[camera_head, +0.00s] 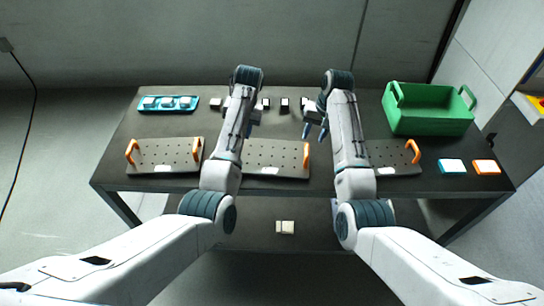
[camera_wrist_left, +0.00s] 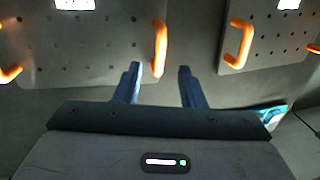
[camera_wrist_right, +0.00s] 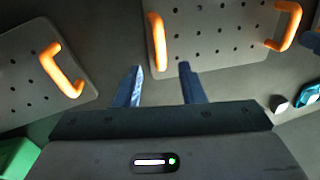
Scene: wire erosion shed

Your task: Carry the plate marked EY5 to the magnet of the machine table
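Three grey perforated plates with orange handles lie on the dark table: left plate (camera_head: 165,155), middle plate (camera_head: 270,158), right plate (camera_head: 385,158). White labels show, but their marks are unreadable, so I cannot tell which is EY5. My right gripper (camera_head: 315,132) is open and empty above the table, by the middle plate's right end; its wrist view shows open fingers (camera_wrist_right: 160,85) near that plate's handle (camera_wrist_right: 155,42). My left gripper (camera_wrist_left: 160,85) is open and empty beside the middle plate's other handle (camera_wrist_left: 160,48). I cannot identify the magnet.
A green crate (camera_head: 430,112) stands at the back right. A teal tray (camera_head: 168,104) with several blocks sits back left. Small dark blocks (camera_head: 284,105) line the back. Teal (camera_head: 452,166) and orange (camera_head: 486,167) pads lie front right. A pale block (camera_head: 285,227) is lower down.

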